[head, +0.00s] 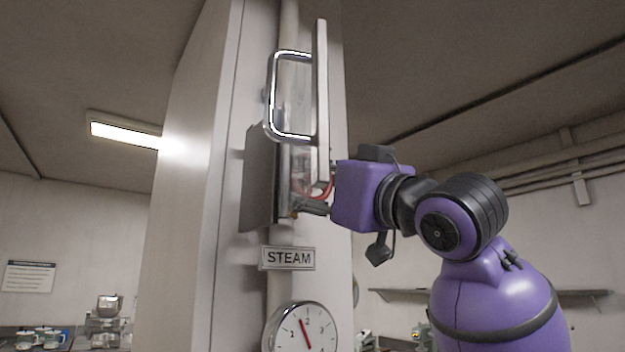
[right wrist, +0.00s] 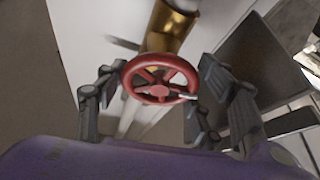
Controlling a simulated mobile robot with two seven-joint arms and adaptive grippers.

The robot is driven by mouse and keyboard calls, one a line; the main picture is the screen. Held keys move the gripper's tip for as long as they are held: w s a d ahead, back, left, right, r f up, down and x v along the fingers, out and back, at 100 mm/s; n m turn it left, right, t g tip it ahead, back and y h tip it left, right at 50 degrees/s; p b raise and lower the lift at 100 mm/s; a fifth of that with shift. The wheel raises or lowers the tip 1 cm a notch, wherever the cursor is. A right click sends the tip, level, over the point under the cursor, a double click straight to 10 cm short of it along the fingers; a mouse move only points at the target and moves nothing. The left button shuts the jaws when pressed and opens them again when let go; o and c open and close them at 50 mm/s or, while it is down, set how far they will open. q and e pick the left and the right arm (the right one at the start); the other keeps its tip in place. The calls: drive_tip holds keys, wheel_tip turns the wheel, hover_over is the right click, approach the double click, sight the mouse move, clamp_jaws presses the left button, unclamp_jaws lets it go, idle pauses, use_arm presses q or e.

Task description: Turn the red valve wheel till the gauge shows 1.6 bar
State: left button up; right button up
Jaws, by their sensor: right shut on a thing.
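The red valve wheel (right wrist: 160,91) faces the camera in the right wrist view, on a brass valve body (right wrist: 169,28). My right gripper (right wrist: 163,68) has a finger on either side of its rim and is shut on it. In the head view my right gripper (head: 312,207) reaches the column from the right; only a red arc of the wheel (head: 325,190) shows beside it, the rest hidden. The round white gauge (head: 290,345) is below, cut off by the bottom edge. Its red needle points up, slightly left of the 2 mark, between 1 and 2. My left gripper is out of view.
An open metal door or cover (head: 321,100) with a chrome handle (head: 271,95) stands out just above my right gripper. A STEAM sign (head: 288,258) is below the valve, on the pale column (head: 190,200). A shelf (head: 400,294) is on the back wall at right.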

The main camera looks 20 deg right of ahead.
drive_tip(key=o, duration=1.1)
drive_tip(key=shift+d, duration=0.15)
drive_tip(key=v, duration=1.2)
